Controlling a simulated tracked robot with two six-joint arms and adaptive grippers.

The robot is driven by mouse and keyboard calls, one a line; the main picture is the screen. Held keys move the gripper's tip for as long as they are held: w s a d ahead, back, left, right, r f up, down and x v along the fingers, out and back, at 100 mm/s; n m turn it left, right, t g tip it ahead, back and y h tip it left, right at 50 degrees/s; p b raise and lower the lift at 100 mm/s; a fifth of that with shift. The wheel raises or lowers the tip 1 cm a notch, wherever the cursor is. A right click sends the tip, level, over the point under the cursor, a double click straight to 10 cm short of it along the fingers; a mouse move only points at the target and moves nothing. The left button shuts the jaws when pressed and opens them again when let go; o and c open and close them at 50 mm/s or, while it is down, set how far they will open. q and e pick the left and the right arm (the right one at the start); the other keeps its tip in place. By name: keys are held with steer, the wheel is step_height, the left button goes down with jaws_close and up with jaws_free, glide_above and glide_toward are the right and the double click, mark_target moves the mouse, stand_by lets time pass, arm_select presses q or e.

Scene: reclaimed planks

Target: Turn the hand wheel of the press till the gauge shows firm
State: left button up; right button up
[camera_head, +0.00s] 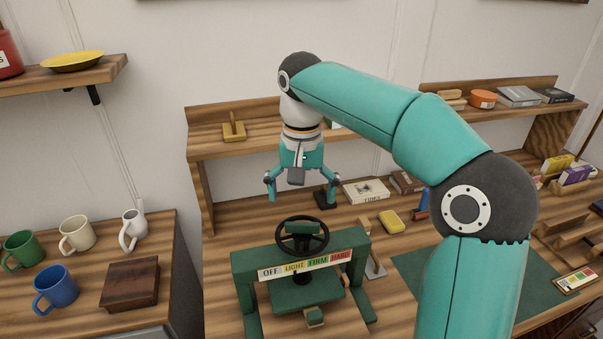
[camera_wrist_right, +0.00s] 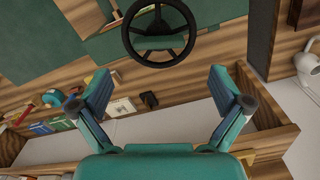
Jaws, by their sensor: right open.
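The green press (camera_head: 243,268) stands on the wooden bench, with its black spoked hand wheel (camera_head: 302,237) on top. The wheel also shows at the top of the right wrist view (camera_wrist_right: 159,28). On the front of the press is the gauge strip (camera_head: 308,265), with OFF, LIGHT, FIRM and HARD fields; I cannot make out which one is indicated. My right gripper (camera_head: 301,194) is open and empty, above and behind the wheel, pointing down. In the right wrist view its spread fingers (camera_wrist_right: 159,84) are apart from the wheel. My left gripper is not in view.
Behind the press are a white box (camera_head: 366,191) and a yellow block (camera_head: 391,221). A green mat (camera_head: 420,268) lies to the right. A raised shelf (camera_head: 250,148) runs along the back. Mugs and a brown box (camera_head: 130,284) are on the left cabinet.

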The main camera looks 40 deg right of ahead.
mark_target(301, 223)
steer(key=shift+r, duration=2.7)
steer(key=shift+c, duration=0.2)
